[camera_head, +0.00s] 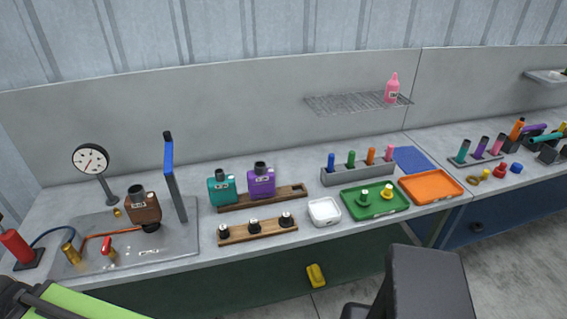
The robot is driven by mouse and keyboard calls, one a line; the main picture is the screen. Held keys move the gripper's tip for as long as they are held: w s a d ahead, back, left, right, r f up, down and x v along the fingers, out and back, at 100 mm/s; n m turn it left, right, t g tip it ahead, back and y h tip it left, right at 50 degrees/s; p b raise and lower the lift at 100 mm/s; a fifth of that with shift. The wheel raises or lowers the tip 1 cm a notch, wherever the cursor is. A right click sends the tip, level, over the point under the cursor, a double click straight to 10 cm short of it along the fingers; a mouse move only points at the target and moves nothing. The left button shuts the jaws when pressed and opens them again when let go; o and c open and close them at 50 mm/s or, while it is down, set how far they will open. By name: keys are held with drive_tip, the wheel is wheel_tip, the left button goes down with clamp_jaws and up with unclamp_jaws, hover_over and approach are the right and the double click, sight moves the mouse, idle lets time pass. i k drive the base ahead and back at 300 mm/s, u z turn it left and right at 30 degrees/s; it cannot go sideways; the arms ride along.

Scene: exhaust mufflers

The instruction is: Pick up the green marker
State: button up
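A slim green upright piece (351,158), which looks like the green marker, stands in a long grey holder (345,179) on the bench. The lower part of the green marker is hidden in the holder. A dark part of my arm (430,285) shows at the bottom right, in front of the bench and apart from the marker. My gripper's fingers do not show.
A wire shelf (345,103) with a pink bottle (392,88) hangs above.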

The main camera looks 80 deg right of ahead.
sight(350, 162)
drive_tip(key=u, duration=1)
drive_tip(key=k, duration=2.65)
drive_tip(key=z, duration=1.2)
drive_tip(key=i, duration=1.05)
